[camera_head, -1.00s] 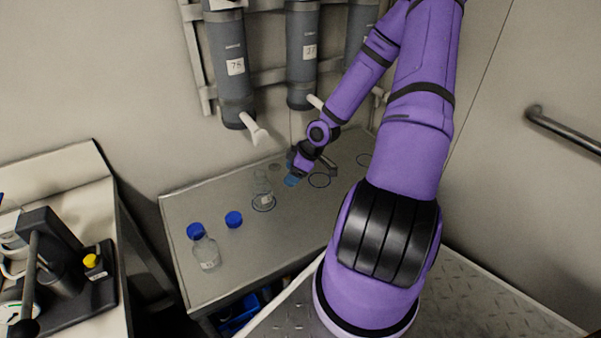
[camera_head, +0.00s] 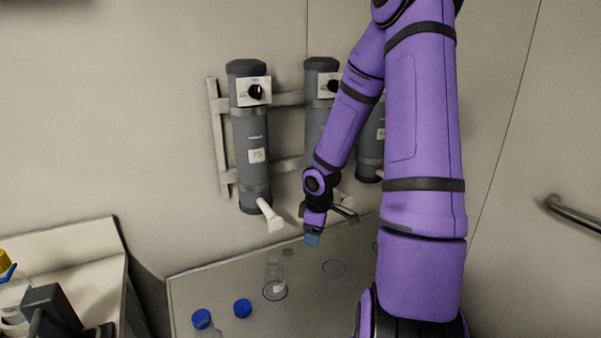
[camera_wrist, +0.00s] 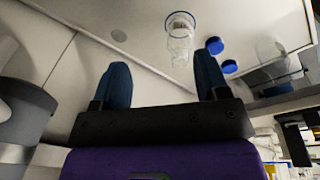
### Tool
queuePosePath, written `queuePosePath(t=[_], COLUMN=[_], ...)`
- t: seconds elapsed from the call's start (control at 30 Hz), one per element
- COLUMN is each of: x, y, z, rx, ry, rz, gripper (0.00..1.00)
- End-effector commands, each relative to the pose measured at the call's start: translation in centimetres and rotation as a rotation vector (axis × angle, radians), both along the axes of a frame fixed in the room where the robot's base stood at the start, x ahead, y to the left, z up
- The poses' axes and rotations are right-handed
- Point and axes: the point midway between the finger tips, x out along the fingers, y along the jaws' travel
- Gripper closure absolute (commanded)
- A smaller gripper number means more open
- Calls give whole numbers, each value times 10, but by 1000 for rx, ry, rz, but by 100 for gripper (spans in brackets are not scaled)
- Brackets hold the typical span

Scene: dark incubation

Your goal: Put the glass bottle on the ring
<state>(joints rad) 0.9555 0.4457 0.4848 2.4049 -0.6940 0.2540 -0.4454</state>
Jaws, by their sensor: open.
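The clear glass bottle (camera_head: 275,272) stands upright and uncapped on the grey bench. Its base appears to be inside a dark blue ring (camera_head: 274,298) marked on the bench. The bottle also shows in the wrist view (camera_wrist: 180,48), with the ring (camera_wrist: 181,14) around its base. My gripper (camera_head: 312,242) is above the bench, up and to the right of the bottle in the head view. In the wrist view my gripper (camera_wrist: 162,82) has its two blue fingers wide apart, with nothing between them. The bottle is beyond the fingertips, apart from them.
Another ring (camera_head: 334,268) is empty. Grey cylinders (camera_head: 253,150) with white spouts (camera_head: 270,216) hang on the wall behind, close to my gripper. A side counter (camera_head: 75,240) is at left.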

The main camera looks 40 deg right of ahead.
Motion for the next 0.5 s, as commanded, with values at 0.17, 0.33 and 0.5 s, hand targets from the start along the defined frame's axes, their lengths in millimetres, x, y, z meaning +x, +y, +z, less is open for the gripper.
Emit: queuePosePath(t=[0.17, 0.33, 0.5], x=[0, -7, -21], y=[19, 45, 75], z=[60, 113, 165], rx=[-111, -175, -200], ry=[1, -29, -87], rz=[-82, -176, -273], gripper=[32, 32, 32])
